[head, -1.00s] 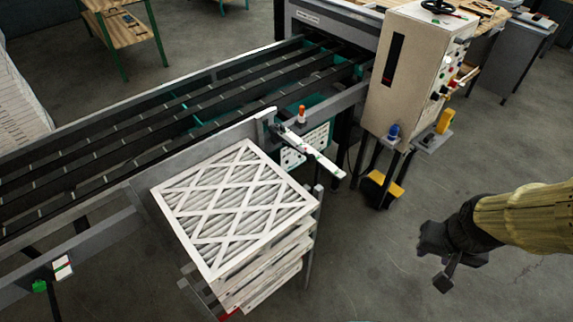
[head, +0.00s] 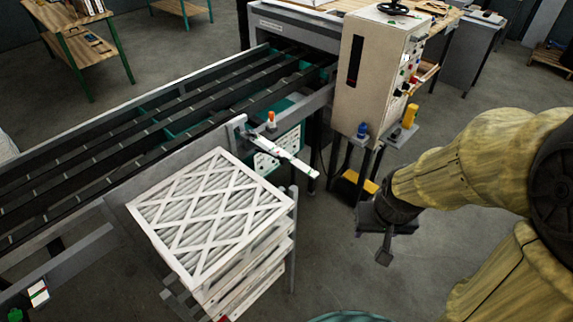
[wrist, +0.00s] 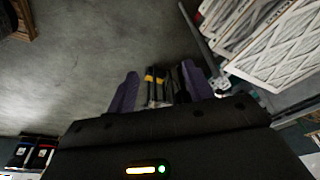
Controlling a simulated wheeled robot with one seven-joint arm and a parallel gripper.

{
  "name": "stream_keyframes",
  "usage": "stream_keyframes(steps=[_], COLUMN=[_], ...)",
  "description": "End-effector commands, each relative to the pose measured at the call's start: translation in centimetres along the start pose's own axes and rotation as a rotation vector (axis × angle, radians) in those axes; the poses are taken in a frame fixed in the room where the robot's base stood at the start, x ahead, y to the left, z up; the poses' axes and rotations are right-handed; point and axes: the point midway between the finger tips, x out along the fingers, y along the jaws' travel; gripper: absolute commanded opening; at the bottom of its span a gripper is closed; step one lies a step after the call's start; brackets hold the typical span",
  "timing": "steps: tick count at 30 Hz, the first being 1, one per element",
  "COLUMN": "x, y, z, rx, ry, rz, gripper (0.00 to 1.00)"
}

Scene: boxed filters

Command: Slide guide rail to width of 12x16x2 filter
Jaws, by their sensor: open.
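The guide rail (head: 172,148) is a long grey plate along the near side of the roller conveyor. A white arm with coloured marks (head: 290,158) sticks out from its right end, near an orange-topped knob (head: 271,119). A stack of white pleated filters (head: 210,215) stands in front of the rail; their size cannot be read. My gripper (head: 384,245) hangs in the air right of the white arm, apart from it. In the wrist view my gripper (wrist: 160,92) is open, with nothing between its fingers. The filters (wrist: 285,45) show at upper right there.
The conveyor (head: 110,145) runs back into a grey machine. A beige control box (head: 372,75) with knobs and a handwheel stands behind my gripper, with a yellow-and-black item (head: 357,184) below it. Open floor lies between the stack and my arm.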

Motion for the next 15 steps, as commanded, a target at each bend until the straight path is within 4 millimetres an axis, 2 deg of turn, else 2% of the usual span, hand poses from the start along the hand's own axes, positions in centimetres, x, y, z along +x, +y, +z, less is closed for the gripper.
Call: stream_keyframes(steps=[2,5,8,11,15], x=[0.8,2.9,6.1,9.9,14.9], y=[0.1,0.5,0.8,0.8,-0.4], z=[-0.7,-2.9,-6.8,-11.6,-18.1], rx=[-0.018,-0.077,-0.186,-0.332,-0.554], ry=[0.018,0.077,0.178,0.311,0.509], rz=[0.005,0.021,0.044,0.065,0.076], gripper=[0.55,0.55,0.55,0.55,0.55])
